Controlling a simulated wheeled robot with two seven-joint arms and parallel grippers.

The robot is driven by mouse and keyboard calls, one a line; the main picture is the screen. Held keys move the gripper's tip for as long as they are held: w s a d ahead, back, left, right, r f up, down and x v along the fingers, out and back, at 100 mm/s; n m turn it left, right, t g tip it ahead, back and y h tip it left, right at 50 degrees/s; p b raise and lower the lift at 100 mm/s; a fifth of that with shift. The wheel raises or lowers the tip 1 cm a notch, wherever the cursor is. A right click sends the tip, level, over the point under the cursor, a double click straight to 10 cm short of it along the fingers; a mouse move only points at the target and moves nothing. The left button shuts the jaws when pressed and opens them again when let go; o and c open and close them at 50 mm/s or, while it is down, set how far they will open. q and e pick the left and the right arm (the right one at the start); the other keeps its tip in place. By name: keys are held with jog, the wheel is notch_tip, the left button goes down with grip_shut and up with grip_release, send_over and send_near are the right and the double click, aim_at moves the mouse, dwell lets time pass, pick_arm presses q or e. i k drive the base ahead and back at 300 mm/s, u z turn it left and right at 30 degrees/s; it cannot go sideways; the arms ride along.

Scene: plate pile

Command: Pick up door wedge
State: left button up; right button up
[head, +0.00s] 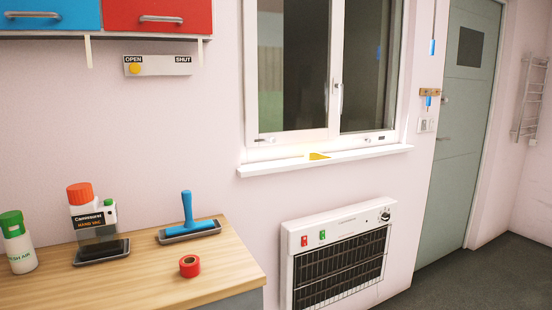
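A small yellow wedge shape, which looks like the door wedge (319,156), lies on the white window sill (350,161) below the window, near the middle of the sill. Neither of my grippers shows in the head view, so I cannot see whether they are open or shut.
A white heater (340,254) is on the wall below the sill. A grey-green door (462,140) stands right, with clear floor (490,275) before it.

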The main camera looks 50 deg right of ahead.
aim_at(309, 155)
jog(key=u, duration=0.6)
jog(key=i, duration=0.85)
jog(key=z, duration=2.9)
jog(key=i, duration=0.5)
